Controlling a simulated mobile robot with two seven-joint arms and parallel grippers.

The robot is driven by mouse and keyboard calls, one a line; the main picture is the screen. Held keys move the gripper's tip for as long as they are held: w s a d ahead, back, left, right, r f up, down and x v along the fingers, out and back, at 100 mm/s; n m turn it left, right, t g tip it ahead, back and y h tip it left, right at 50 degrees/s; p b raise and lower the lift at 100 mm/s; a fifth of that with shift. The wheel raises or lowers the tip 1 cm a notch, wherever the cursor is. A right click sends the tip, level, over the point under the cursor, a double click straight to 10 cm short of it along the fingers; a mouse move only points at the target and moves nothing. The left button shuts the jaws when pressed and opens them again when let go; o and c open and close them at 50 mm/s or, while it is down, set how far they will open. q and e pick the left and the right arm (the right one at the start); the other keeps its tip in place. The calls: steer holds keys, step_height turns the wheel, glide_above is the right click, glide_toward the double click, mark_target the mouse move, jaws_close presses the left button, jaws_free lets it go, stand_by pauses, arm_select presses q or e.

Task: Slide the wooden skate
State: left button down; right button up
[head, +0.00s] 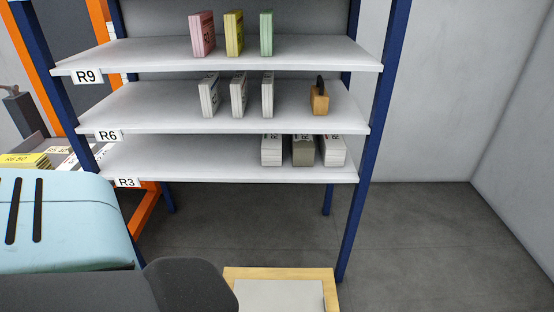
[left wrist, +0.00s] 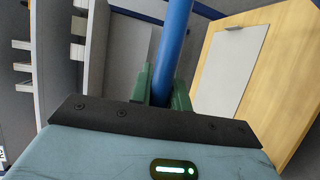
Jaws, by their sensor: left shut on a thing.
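The wooden skate (head: 330,284) shows at the bottom middle of the head view as a pale wooden frame around a grey panel, partly cut off by the picture edge. In the left wrist view the skate (left wrist: 278,100) lies on the right, its grey panel facing the camera. My left gripper (left wrist: 162,88), with green fingers, is shut on a round blue pole (left wrist: 173,40). The pole runs up out of the picture; where its ends join is hidden. My right gripper is in neither view.
A rack with blue posts (head: 368,150) and white shelves (head: 200,170) labelled R9, R6 and R3 stands ahead. It holds several bundles and a small wooden block (head: 320,103). Dark floor (head: 430,240) is clear to the right, up to the grey wall.

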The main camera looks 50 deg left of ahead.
arm_select(q)
steer(key=c, duration=1.3)
jaws_free()
